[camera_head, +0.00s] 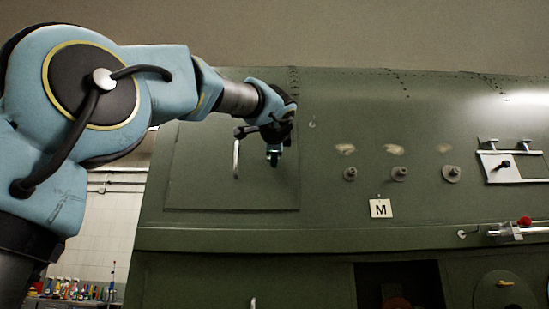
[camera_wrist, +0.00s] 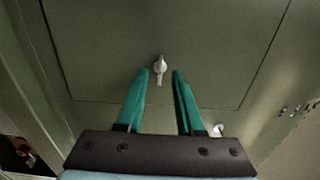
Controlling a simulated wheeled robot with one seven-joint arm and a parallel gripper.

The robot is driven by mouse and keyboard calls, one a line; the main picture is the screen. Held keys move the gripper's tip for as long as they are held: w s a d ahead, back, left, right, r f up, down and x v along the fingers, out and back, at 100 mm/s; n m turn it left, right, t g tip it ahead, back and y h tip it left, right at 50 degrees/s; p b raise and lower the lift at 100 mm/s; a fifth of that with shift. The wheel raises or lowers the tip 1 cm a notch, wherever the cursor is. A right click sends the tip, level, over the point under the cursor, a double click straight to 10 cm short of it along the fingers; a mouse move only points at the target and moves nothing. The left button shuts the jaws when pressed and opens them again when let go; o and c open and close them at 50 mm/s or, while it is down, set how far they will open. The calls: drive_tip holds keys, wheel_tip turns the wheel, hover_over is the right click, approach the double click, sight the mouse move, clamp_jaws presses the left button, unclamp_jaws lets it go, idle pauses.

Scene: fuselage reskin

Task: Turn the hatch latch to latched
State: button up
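The hatch (camera_head: 205,180) is a green panel outlined on the green fuselage. My gripper (camera_head: 273,158) is in front of its right part. In the wrist view, a small silver latch (camera_wrist: 159,66) stands on the hatch (camera_wrist: 100,60) near one edge, its narrow end pointing toward that edge. My gripper (camera_wrist: 160,72) is open, with its teal fingers to either side of the latch in the picture. I see no contact, and the depth between fingertips and latch is hard to judge. I cannot make out this latch in the head view, where my gripper covers that area.
A pale upright handle (camera_head: 237,158) is left of my gripper. Outside the hatch edge is a small silver fitting (camera_wrist: 217,130). Right of the hatch are several round knobs (camera_head: 399,173), an M label (camera_head: 381,208) and a white bracket (camera_head: 499,168). A dark opening (camera_head: 385,275) lies below.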

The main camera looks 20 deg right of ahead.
drive_tip(key=b+v, duration=0.3)
drive_tip(key=v, duration=0.7)
drive_tip(key=shift+b, duration=0.35)
